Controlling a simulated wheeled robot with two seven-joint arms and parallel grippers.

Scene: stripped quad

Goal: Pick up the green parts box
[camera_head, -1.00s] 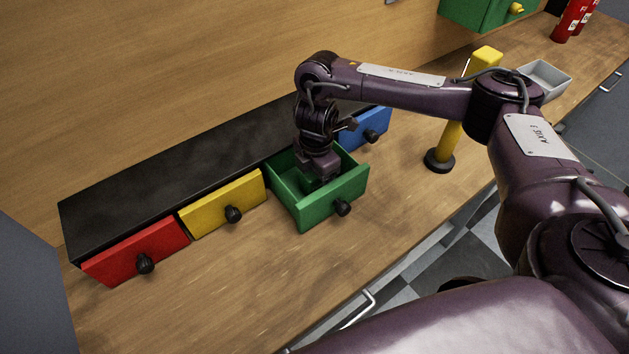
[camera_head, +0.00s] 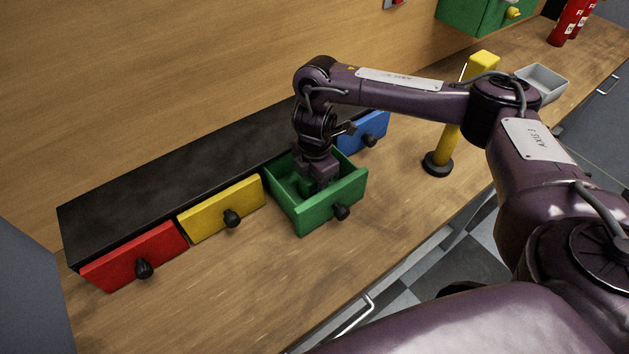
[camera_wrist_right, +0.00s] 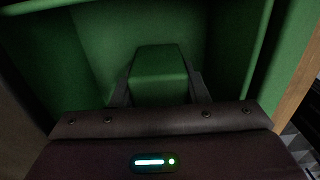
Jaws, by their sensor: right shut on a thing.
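The green parts box (camera_wrist_right: 160,68) is a small green block inside the open green drawer (camera_head: 318,213). In the wrist view it sits between the two dark fingers of my right gripper (camera_wrist_right: 160,88), which is shut on it. In the head view my right gripper (camera_head: 318,184) reaches down into the drawer from above and hides most of the box; a bit of green shows beside the fingers. I cannot tell whether the box touches the drawer floor. My left gripper is not in view.
The drawer walls stand close around the gripper. The red drawer (camera_head: 120,262), yellow drawer (camera_head: 205,213) and blue drawer (camera_head: 355,137) are shut in the black cabinet (camera_head: 160,175). A yellow post (camera_head: 452,135) stands to the right, with a grey tray (camera_head: 545,82) beyond. The front worktop is clear.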

